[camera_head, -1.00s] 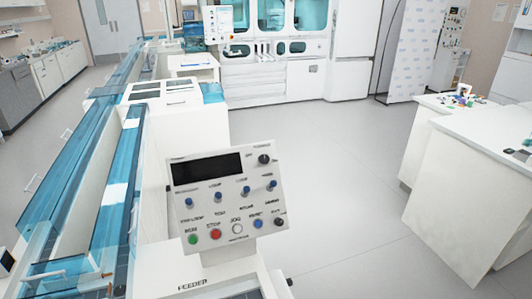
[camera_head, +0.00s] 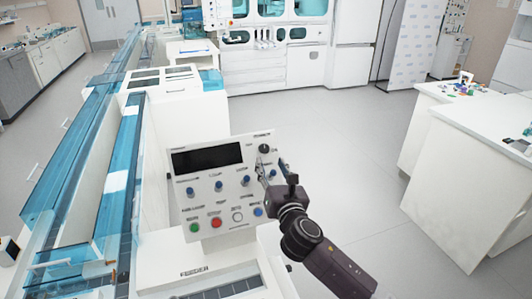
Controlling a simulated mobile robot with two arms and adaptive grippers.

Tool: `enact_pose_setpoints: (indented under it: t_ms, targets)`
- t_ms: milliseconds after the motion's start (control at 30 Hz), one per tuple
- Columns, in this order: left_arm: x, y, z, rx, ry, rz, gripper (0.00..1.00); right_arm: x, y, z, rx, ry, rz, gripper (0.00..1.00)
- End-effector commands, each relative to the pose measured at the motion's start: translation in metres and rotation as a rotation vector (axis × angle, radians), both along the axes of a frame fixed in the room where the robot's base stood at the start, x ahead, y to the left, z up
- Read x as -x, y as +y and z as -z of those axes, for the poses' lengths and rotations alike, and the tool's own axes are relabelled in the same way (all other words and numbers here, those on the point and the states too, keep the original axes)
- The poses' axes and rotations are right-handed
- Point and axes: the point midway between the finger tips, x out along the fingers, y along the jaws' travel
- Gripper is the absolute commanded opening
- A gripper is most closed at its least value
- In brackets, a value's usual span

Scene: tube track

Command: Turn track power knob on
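The white control panel (camera_head: 205,208) stands tilted on its base in the middle of the head view. It has a dark display, a row of blue knobs and a row of coloured buttons. A black knob (camera_head: 264,149) sits at its top right corner, beside the display; its label is too small to read surely. My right gripper (camera_head: 270,167) is in front of the panel's right side. Its fingers are spread apart and look empty, with the tips just below the black knob. My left gripper is out of view.
A long track with blue clear covers (camera_head: 112,175) runs along the left. White benches (camera_head: 471,180) stand at the right, and a large white machine (camera_head: 285,70) at the back. The floor between is clear.

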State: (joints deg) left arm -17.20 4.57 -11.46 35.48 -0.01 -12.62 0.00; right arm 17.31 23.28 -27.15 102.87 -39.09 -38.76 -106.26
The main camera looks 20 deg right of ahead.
Motion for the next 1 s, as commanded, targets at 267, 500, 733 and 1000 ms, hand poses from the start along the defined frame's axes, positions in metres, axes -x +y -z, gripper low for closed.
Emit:
enact_pose_setpoints:
  t_ms: [267,500,733,1000]
  targets:
    - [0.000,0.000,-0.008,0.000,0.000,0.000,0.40,-0.036,-0.003,-0.001,-0.006,0.002,0.004,0.40]
    - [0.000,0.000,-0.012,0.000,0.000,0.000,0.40,-0.062,-0.006,0.000,-0.007,0.002,0.004,0.40]
    - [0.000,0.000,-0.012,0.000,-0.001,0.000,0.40,-0.072,-0.006,0.001,-0.008,0.003,0.001,0.40]
    - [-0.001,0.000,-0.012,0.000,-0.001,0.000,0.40,-0.072,-0.006,0.001,-0.008,0.003,0.001,0.37]
